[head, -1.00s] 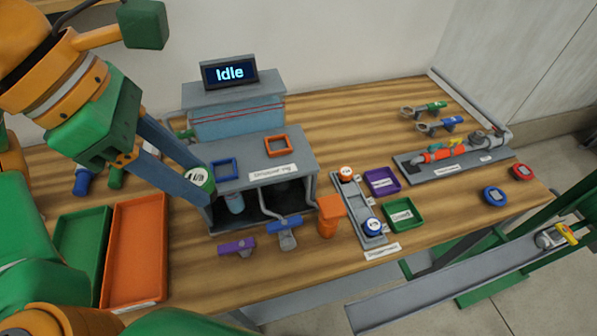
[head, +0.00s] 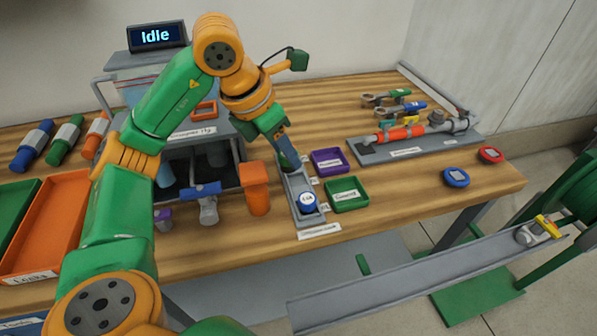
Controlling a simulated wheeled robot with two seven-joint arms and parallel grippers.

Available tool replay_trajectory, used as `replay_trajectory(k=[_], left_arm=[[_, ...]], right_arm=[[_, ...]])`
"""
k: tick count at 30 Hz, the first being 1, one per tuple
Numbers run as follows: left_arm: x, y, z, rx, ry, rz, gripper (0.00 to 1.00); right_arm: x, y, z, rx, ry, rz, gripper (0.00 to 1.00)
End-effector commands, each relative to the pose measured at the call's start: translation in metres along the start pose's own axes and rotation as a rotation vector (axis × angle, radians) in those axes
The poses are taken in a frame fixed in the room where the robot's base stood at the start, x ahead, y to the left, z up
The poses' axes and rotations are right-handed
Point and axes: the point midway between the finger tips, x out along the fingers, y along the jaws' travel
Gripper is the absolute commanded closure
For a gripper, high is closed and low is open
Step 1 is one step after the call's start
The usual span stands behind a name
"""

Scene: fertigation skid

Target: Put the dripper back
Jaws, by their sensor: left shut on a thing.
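My left gripper (head: 284,148) comes in over the top of the grey dripper rack (head: 297,186). It is shut on a small round green dripper (head: 290,160), which is partly hidden by the fingers. The dripper is at the rack's far end; I cannot tell whether it touches the rack. A blue dripper with a white top (head: 308,203) sits in the rack's near end. The orange dripper seen earlier at the far end is hidden behind my gripper. My right gripper is not in view.
Purple (head: 328,162) and green (head: 347,195) trays stand close to the right of the rack, and an orange block (head: 256,189) to its left. The grey rig box (head: 238,165) is behind my arm. A pipe assembly (head: 413,135) lies farther right.

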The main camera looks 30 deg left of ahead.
Motion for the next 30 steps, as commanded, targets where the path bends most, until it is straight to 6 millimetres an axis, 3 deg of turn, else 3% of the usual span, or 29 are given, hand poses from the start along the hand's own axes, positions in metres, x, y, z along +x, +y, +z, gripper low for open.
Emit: replay_trajectory(k=[3,9,12,25,26,28,30], left_arm=[[0.030,0.011,0.005,-0.001,0.006,-0.001,1.00],[0.061,0.023,0.012,-0.001,0.006,0.001,1.00],[0.082,0.022,0.003,0.002,0.005,0.002,1.00],[0.091,0.022,-0.001,0.002,-0.001,0.002,1.00],[0.091,0.022,-0.001,0.002,-0.001,0.002,0.53],[0.090,0.022,0.000,0.002,-0.001,0.002,0.34],[0.090,0.022,0.000,0.002,-0.001,0.002,0.28]], right_arm=[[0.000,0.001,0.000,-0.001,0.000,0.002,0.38],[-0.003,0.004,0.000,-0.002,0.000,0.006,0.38],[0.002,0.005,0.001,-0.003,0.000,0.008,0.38],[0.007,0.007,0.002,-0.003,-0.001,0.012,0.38],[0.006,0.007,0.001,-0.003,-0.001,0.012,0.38],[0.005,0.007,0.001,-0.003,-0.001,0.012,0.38],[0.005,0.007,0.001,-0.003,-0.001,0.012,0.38]])
